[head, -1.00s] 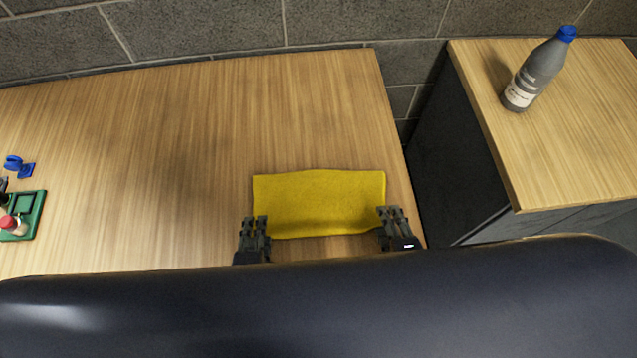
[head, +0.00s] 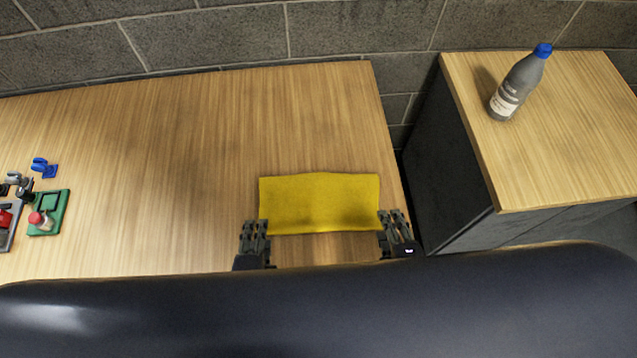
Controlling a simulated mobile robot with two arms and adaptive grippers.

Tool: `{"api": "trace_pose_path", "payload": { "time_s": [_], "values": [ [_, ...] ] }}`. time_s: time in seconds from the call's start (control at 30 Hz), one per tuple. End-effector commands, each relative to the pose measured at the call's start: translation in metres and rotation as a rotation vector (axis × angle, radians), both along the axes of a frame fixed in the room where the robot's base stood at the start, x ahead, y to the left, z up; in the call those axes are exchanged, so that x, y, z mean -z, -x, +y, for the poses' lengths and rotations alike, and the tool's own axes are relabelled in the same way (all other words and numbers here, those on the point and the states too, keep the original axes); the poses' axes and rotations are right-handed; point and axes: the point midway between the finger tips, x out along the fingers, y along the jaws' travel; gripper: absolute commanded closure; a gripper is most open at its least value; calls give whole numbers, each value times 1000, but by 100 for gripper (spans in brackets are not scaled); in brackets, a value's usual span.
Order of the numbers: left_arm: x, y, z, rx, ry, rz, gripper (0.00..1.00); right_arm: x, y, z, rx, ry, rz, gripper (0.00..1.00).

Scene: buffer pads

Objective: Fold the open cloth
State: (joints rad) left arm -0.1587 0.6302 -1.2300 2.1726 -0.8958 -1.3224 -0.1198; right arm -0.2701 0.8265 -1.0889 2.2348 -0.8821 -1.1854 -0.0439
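The yellow cloth (head: 319,203) lies on the wooden table as a wide rectangle, its far edge slightly bowed. Whether it is one layer or doubled I cannot tell. My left gripper (head: 255,230) is at its near left corner, with the fingertips beside or just over the edge. My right gripper (head: 392,221) is at its near right corner, close to the right edge. Both fingers of each gripper show, but their gap is too small to judge, and I see no cloth clearly pinched. My dark body hides the near table edge.
A green tray (head: 61,208) with small items, a blue part (head: 45,168) and other tools are at the far left. A separate cabinet (head: 560,150) bearing a grey bottle (head: 520,82) stands right, across a gap. The table beyond and left of the cloth is clear.

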Motion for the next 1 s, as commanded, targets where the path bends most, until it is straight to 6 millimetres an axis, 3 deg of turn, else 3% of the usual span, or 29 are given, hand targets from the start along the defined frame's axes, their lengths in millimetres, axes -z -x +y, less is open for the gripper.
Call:
{"api": "trace_pose_path", "payload": {
  "time_s": [0.03, 0.23, 1.0],
  "values": [
    [-9, 1, 0, 0, 0, 2, 63, -9, 0, 0, 1, -1, 1, 63],
    [-17, 1, -1, 2, 0, 1, 63, -17, 0, 0, 1, -1, 1, 63],
    [-16, 1, -1, 1, 1, 2, 63, -17, 0, 0, 0, 0, 1, 63]
  ]
}}
